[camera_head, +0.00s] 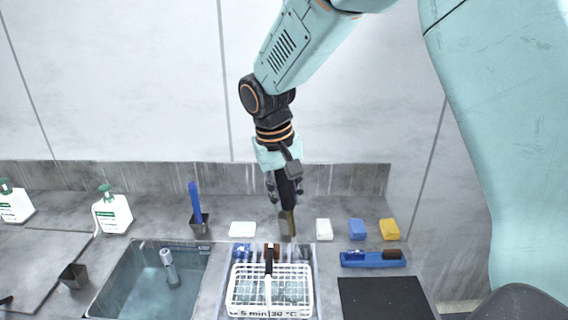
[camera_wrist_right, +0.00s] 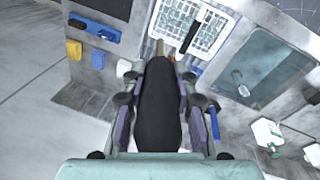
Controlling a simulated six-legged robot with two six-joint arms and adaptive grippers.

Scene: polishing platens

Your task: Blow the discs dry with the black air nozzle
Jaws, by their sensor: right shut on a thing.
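My right gripper (camera_head: 285,188) hangs down over the counter near the back wall. It is shut on the black air nozzle (camera_head: 287,186), whose tan tip (camera_head: 287,222) points down behind the white basket. In the right wrist view the nozzle's black body (camera_wrist_right: 160,108) lies between the fingers (camera_wrist_right: 160,112), with its tip toward the basket. The white wire basket (camera_head: 235,290) with a black handle sits in a bath labelled "5 min | 30 °C". I cannot make out discs clearly; the basket's contents are hidden by its wires. My left gripper is not in view.
A sink (camera_head: 135,285) with a tap lies left of the basket, a black mat (camera_head: 385,298) right. White, blue (camera_head: 357,229) and yellow (camera_head: 389,229) blocks stand along the back, with a blue tray (camera_head: 372,260) before them. Soap bottles (camera_head: 112,213) and a blue-handled tool (camera_head: 195,203) stand left.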

